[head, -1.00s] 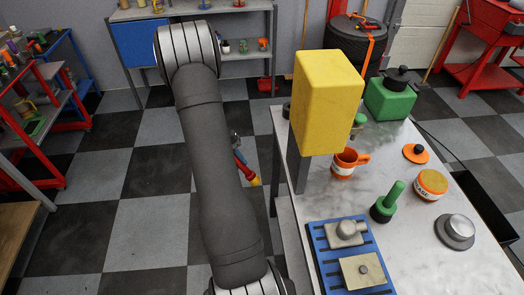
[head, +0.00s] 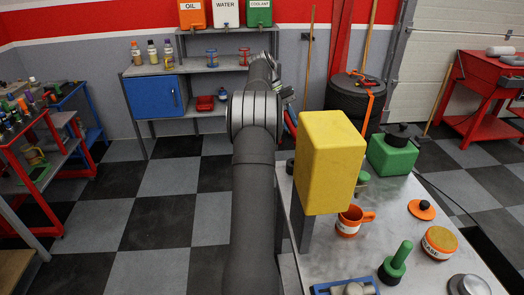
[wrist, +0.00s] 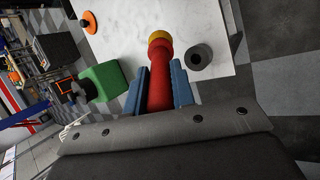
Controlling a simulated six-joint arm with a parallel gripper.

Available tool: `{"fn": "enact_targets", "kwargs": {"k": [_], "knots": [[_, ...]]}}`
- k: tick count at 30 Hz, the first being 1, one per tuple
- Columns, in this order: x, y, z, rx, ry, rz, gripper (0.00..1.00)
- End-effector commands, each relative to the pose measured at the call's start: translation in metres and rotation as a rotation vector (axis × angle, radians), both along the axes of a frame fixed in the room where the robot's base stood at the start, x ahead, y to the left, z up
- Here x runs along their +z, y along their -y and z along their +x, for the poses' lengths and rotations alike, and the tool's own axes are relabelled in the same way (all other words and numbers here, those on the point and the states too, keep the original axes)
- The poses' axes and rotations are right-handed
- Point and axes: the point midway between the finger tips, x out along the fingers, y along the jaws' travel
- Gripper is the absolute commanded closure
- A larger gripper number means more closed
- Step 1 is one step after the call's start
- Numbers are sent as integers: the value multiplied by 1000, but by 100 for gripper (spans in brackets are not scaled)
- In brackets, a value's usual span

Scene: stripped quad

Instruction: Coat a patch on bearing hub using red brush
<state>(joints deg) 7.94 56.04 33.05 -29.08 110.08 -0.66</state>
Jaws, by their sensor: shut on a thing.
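The red brush (wrist: 158,85) is between the two blue fingers of my gripper (wrist: 161,75) in the wrist view, and my gripper is shut on it. A yellow end of it points away, toward the white table; no bristles are seen. In the head view my gripper is mostly hidden behind my arm, with a bit of red and blue showing left of the table's far end. A grey round flanged part (head: 470,286) is at the bottom right, and a grey part (head: 354,289) sits on a blue tray (head: 325,289). I cannot tell which is the bearing hub.
A tall yellow block (head: 331,165) stands at the table's left edge. On the table (head: 405,200) are an orange mug (head: 349,222), a green handled tool (head: 400,255), an orange tub (head: 438,243), a green box (head: 391,155) and a black ring (wrist: 198,57).

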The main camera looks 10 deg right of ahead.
Motion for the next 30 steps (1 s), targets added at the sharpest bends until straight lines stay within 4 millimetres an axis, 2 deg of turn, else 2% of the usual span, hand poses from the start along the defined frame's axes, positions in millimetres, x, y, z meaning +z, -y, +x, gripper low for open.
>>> {"fn": "enact_targets", "kwargs": {"k": [1, 3, 6, 12, 18, 23, 30], "knots": [[19, 19, -1, -11, 7, 0, 100], [44, 43, -6, -16, 6, 0, 100], [74, 79, -21, -10, 5, -2, 100], [117, 139, -55, 15, 3, -1, 100], [150, 186, -89, 33, -3, 3, 100], [156, 216, -121, 60, -9, 7, 100], [139, 251, -170, 102, -10, 9, 100]]}}
